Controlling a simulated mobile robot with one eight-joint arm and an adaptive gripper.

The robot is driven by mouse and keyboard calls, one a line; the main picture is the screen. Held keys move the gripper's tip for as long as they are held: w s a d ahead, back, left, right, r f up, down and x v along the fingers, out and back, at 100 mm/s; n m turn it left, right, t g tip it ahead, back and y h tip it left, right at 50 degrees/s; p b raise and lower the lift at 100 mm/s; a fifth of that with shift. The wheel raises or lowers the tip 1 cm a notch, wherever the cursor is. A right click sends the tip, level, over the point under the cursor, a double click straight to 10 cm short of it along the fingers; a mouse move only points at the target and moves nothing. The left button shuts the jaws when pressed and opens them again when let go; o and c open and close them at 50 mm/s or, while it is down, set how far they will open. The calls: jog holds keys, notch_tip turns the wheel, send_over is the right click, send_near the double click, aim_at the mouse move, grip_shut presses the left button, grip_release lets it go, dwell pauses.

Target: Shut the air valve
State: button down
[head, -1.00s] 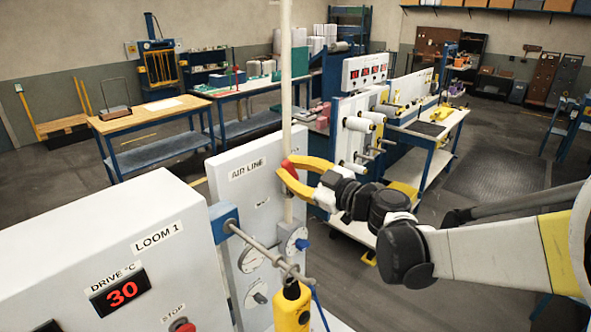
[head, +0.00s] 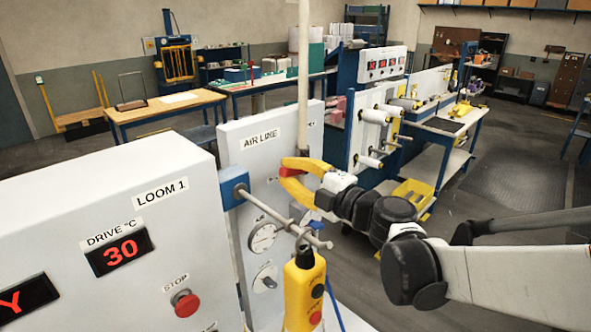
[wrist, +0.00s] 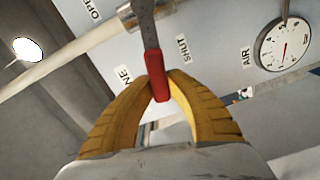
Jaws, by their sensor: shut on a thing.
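The air valve's red handle (head: 290,171) is in front of the AIR LINE panel (head: 232,150), below its label and beside the upright pale pipe (head: 303,70). In the head view the handle lies nearly level. My gripper (head: 286,170) reaches in from the right, its yellow fingers closed around the handle. In the wrist view the red handle (wrist: 156,78) is between the fingertips, on a grey metal lever (wrist: 146,28) that runs out of the top of the picture. The SHUT label (wrist: 182,48) is close to the handle; the OPEN label (wrist: 93,8) is farther up and left.
A round air gauge (wrist: 284,44) is on the same panel. A metal rod (head: 275,218) and a hanging yellow pendant (head: 304,290) stand in front, below my gripper. The LOOM 1 cabinet (head: 60,195) fills the left.

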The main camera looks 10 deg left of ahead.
jog(key=shift+f+n+b, duration=0.4)
jog(key=shift+f+n, duration=0.05)
jog(key=shift+n, duration=0.05)
jog(key=shift+a, duration=0.1)
jog(key=c, duration=1.3)
grip_release()
jog(key=shift+f, duration=0.1)
